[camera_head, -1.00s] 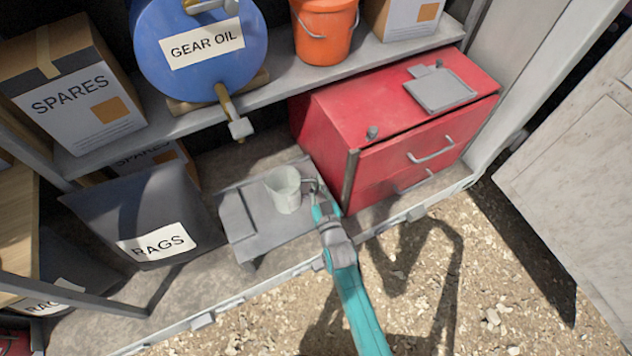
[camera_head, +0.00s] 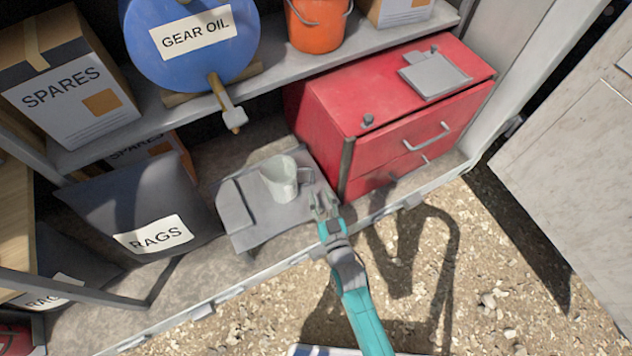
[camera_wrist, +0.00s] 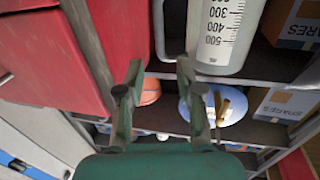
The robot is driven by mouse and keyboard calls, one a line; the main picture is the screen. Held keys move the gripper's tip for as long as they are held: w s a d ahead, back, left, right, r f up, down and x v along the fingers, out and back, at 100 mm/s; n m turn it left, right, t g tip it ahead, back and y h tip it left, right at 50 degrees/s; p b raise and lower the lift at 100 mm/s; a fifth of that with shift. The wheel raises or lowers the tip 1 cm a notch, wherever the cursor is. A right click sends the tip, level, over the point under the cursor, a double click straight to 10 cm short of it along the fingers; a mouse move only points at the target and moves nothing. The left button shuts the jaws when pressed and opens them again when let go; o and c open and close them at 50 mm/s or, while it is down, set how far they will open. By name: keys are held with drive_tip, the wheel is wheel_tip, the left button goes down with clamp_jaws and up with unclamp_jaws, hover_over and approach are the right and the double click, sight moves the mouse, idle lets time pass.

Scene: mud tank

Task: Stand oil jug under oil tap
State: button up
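The oil jug (camera_head: 279,178), a pale grey measuring jug with a handle, stands upright on a low grey stand (camera_head: 236,208) on the lower shelf. Its marked side shows upside down in the wrist view (camera_wrist: 222,35). The oil tap (camera_head: 226,105) juts from the front of the blue gear oil drum (camera_head: 190,65) on the shelf above, higher than the jug and left of it in the head view. I cannot tell if its outlet lines up with the jug's mouth. My gripper (camera_head: 322,203) is open and empty, just short of the jug's handle (camera_wrist: 163,30).
A red drawer cabinet (camera_head: 385,125) stands close to the right of the jug. A dark rags bag (camera_head: 130,200) lies to the left. An orange bucket (camera_head: 318,22) and spares box (camera_head: 72,90) are on the upper shelf. Gravel ground in front is open.

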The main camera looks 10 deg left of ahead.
drive_tip(key=v, duration=0.3)
drive_tip(key=shift+s+d, duration=0.1)
drive_tip(key=shift+s, duration=0.15)
drive_tip(key=s+d+r+m+h, duration=0.1)
drive_tip(key=s+d+r, duration=0.2)
drive_tip(key=s+d, duration=0.3)
drive_tip(key=s+d+r+m+h, duration=0.1)
drive_tip(key=s+d, duration=0.4)
drive_tip(key=s, duration=0.6)
drive_tip(key=s+d+r+m+h, duration=0.1)
drive_tip(key=s+d+r+h, duration=0.2)
drive_tip(key=s+d, duration=0.3)
drive_tip(key=s+r, duration=0.1)
drive_tip(key=s, duration=0.2)
drive_tip(key=shift+d+r+g, duration=0.3)
drive_tip(key=shift+d+g, duration=0.05)
drive_tip(key=shift+g, duration=0.05)
drive_tip(key=shift+o, duration=0.4)
drive_tip(key=s+d+r+m+g+h, duration=0.1)
drive_tip(key=s+d+r, duration=0.1)
drive_tip(key=s+r, duration=0.5)
drive_tip(key=shift+r+h, duration=0.4)
drive_tip(key=shift+r, duration=0.2)
